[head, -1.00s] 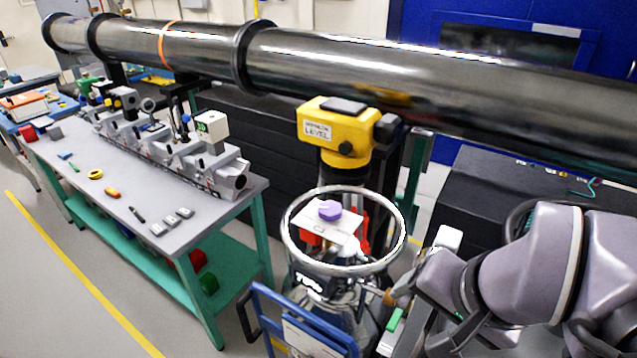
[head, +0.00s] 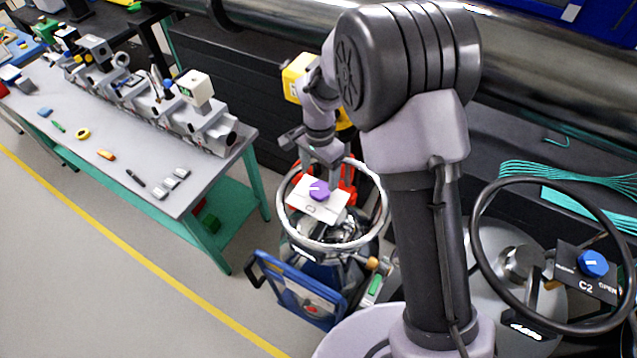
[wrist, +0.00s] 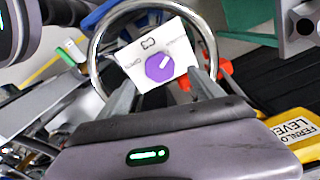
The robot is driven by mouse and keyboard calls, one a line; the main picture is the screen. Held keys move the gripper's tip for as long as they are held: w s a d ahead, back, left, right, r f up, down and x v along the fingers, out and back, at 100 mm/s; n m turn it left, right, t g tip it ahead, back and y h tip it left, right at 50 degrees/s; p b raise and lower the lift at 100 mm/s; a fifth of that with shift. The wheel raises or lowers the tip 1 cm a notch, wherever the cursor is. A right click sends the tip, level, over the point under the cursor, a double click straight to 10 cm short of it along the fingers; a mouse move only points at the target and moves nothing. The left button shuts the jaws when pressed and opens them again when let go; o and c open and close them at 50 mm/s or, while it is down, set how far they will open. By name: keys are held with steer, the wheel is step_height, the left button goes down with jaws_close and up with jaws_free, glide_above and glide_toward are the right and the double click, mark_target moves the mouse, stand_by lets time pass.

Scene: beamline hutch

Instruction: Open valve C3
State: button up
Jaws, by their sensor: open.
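A purple knob (head: 318,190) sits on a white plate (head: 331,213) inside a silver ring (head: 284,222) on top of a vessel. The wrist view shows the same knob (wrist: 160,67), with a pale pointer line, and the plate (wrist: 134,58); its label is too small to read surely. My gripper (head: 320,160) is just above the knob, pointing down. In the wrist view my gripper (wrist: 162,78) is open, its two fingers spread on either side of the knob. Whether either finger touches it I cannot tell.
A dark ring with a blue knob (head: 593,263) on a plate marked C2 is at right. A yellow level (head: 298,78) stands close behind my gripper. A blue frame (head: 302,292) leans before the vessel. A bench (head: 110,185) is at left; the floor before it is clear.

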mark_target(319, 190)
step_height(319, 190, down, 6)
steer(key=shift+f, duration=0.25)
steer(key=shift+c, duration=0.3)
steer(key=c, duration=1.3)
